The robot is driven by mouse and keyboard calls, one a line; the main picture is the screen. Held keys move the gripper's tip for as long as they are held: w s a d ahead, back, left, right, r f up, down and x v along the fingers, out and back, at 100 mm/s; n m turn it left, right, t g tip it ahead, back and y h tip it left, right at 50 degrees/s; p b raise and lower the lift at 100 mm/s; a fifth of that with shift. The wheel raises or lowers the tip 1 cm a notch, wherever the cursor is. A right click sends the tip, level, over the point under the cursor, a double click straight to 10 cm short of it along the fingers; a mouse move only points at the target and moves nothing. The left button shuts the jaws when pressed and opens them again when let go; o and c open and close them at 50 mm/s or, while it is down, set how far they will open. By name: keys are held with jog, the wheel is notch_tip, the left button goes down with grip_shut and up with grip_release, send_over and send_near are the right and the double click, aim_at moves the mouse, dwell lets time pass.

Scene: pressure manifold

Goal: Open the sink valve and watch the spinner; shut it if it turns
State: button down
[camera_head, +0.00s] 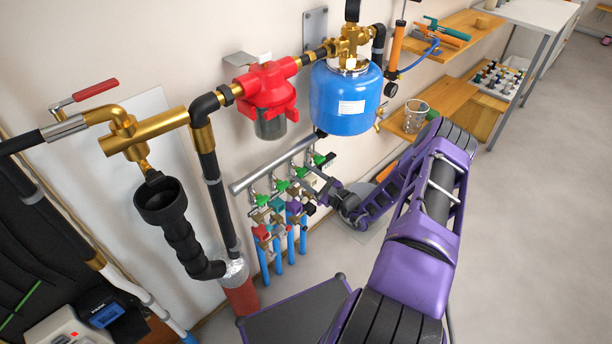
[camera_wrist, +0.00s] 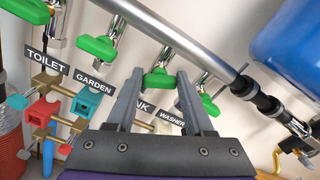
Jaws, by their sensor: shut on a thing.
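The manifold pipe (camera_wrist: 170,32) carries a row of green valve handles. The sink valve handle (camera_wrist: 158,80) is the third from the left in the wrist view, above a label of which only "NK" shows. My gripper (camera_wrist: 157,84) is shut on this handle, one finger on each side. I cannot tell whether the valve is open. The sink spinner is hidden behind my gripper in the wrist view. In the head view, my gripper (camera_head: 312,184) is at the right part of the manifold, and the coloured blocks below are too small to show any turning.
The garden handle (camera_wrist: 97,47) and washer handle (camera_wrist: 209,104) flank my fingers closely. A red block (camera_wrist: 40,112) and a teal block (camera_wrist: 87,102) sit under the toilet and garden labels. A blue tank (camera_head: 345,97) hangs above right. Open floor (camera_head: 530,220) lies to the right.

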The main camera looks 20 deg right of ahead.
jog(key=n+b, duration=0.1)
jog(key=n, duration=0.5)
jog(key=shift+f, duration=0.2)
jog(key=n+b, duration=0.1)
jog(key=n, duration=0.5)
jog(key=shift+a+f+n, duration=0.1)
jog(key=shift+n, duration=0.3)
jog(key=shift+c, duration=1.4)
grip_release()
jog(key=v, duration=1.7)
jog(key=shift+s+p, duration=0.25)
jog(key=shift+p, duration=0.05)
